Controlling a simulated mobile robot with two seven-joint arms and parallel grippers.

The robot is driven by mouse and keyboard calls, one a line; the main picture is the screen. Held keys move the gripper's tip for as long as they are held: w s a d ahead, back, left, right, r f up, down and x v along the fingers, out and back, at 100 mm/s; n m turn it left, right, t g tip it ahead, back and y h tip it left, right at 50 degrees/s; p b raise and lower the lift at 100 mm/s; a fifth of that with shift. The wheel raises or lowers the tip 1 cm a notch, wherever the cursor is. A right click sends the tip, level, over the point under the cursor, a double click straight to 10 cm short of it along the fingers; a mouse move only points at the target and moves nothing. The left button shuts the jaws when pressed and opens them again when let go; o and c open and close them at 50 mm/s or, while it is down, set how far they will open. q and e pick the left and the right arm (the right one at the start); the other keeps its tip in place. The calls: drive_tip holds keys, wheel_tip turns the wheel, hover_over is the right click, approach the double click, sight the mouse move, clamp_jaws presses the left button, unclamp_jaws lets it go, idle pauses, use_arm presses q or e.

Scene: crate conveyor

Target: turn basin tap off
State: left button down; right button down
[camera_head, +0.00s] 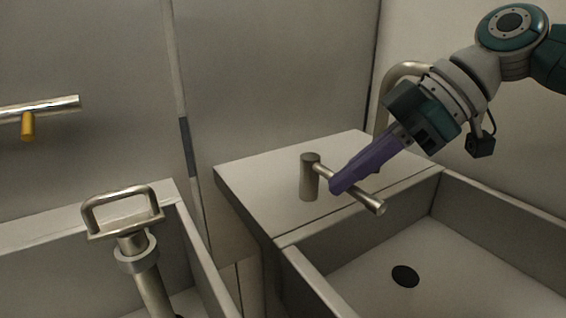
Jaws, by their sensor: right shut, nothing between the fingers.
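The basin tap (311,178) stands upright on the ledge behind the right basin. Its short bar (372,203) points forward and right, with its end over the basin's rear edge. My right gripper (336,186) comes in from the upper right. Its purple fingers are shut and empty, with the tips at the tap's bar, just right of the post. They hide part of the bar, and I cannot tell whether they touch it. No water shows in the basin. My left gripper is not in view.
The right basin (468,252) has a dark drain (405,276). A curved metal pipe (386,92) rises behind my right gripper. A metal handle (124,212) on a post stands at the left basin. A wall bar (38,108) with an orange peg is at the far left.

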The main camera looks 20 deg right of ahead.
drive_tip(key=shift+d+f, duration=0.15)
drive_tip(key=shift+d, duration=0.15)
drive_tip(key=shift+d+r, duration=0.3)
drive_tip(key=shift+r, duration=0.1)
drive_tip(key=v, duration=0.9)
drive_tip(key=shift+a, duration=0.2)
drive_tip(key=shift+s, duration=0.15)
